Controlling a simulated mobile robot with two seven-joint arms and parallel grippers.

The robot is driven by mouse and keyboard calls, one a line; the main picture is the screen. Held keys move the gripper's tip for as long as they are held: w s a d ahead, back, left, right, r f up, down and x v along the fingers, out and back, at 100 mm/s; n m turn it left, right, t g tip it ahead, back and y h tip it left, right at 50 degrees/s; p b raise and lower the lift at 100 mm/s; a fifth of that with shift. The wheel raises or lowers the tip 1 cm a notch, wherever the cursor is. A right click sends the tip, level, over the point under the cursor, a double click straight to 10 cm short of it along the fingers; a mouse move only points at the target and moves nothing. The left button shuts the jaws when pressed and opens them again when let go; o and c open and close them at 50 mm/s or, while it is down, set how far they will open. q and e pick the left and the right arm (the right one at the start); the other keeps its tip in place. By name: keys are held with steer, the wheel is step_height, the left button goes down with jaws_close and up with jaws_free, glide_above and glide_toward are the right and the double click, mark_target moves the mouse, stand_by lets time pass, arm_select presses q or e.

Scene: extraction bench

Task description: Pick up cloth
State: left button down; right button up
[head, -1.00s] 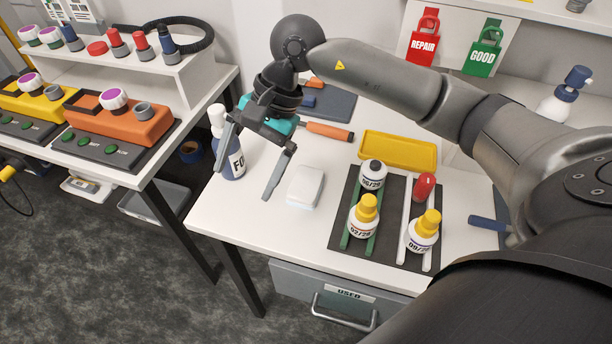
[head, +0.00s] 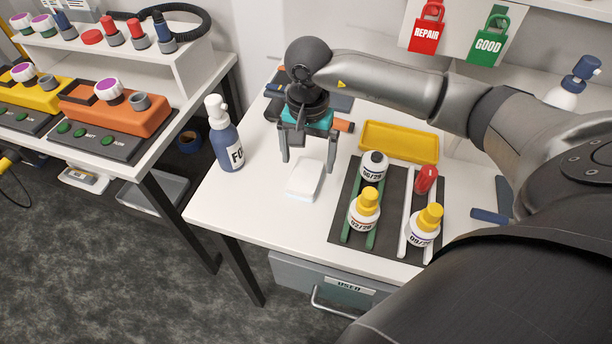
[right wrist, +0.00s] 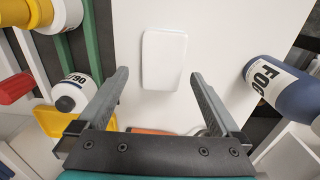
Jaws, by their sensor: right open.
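The cloth (head: 304,180) looks like a small white folded pad lying flat on the white bench. It also shows in the right wrist view (right wrist: 164,60), ahead of the fingers and roughly between their lines. My right gripper (head: 308,166) is open and empty, pointing down just behind the cloth, with its fingers spread to either side. In the right wrist view its fingertips (right wrist: 158,75) flank the near end of the cloth. I cannot tell the exact height of the fingers above the bench. My left gripper is not in view.
A spray bottle (head: 226,135) stands left of the cloth. A dark mat (head: 339,236) with several small bottles lies to the right. A yellow tray (head: 424,151) is behind it. An orange-handled tool (head: 344,126) lies behind my gripper. The bench in front of the cloth is clear.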

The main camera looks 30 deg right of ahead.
mark_target(306, 173)
steer(key=shift+w+a+f, duration=0.1)
steer(key=shift+f, duration=1.25)
steer(key=shift+w+f, duration=0.1)
steer(key=shift+f, duration=1.25)
steer(key=shift+c, duration=0.2)
steer(key=c, duration=1.2)
steer(key=shift+r, duration=0.1)
step_height(306, 173, up, 20)
steer(key=shift+f+p, duration=0.1)
steer(key=shift+p, duration=0.35)
